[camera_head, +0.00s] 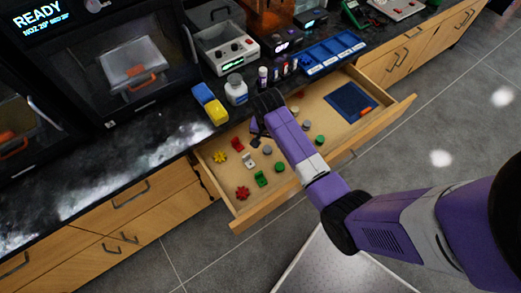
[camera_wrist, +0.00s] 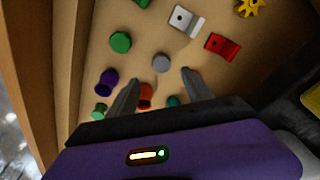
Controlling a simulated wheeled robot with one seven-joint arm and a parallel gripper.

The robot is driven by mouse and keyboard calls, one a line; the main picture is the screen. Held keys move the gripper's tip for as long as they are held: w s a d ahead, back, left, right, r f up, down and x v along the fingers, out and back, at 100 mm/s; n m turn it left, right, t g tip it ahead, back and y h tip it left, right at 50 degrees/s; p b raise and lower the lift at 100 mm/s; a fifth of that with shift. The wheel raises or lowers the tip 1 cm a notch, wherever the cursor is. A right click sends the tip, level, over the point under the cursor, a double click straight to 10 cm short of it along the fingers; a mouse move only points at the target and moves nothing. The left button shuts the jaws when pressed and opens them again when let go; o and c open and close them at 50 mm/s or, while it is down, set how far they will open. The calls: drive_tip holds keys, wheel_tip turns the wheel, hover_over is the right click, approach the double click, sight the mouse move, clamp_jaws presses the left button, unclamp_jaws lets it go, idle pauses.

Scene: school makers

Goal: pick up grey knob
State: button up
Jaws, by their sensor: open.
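The grey knob (camera_wrist: 161,62) is a small round piece lying on the drawer floor. In the wrist view it sits just beyond my gripper (camera_wrist: 159,79), roughly centred between the two fingertips. The fingers are apart with nothing held; how far they are above the knob is hard to tell. In the head view the knob (camera_head: 267,150) lies in the open drawer, just right of my dark gripper (camera_head: 257,140), which is partly hidden by my arm.
The open wooden drawer (camera_head: 237,226) also holds a green knob (camera_wrist: 121,42), white bracket (camera_wrist: 186,20), red bracket (camera_wrist: 222,45), purple knob (camera_wrist: 107,83) and orange piece (camera_wrist: 145,95). A blue tray (camera_head: 352,101) lies at its right. Bottles and boxes stand on the dark counter behind.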

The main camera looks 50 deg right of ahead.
sight(267, 149)
drive_tip(key=shift+w+d+f, duration=0.15)
drive_tip(key=shift+f, duration=1.75)
drive_tip(key=shift+w+d+f, duration=0.15)
drive_tip(key=shift+f, duration=1.75)
clamp_jaws()
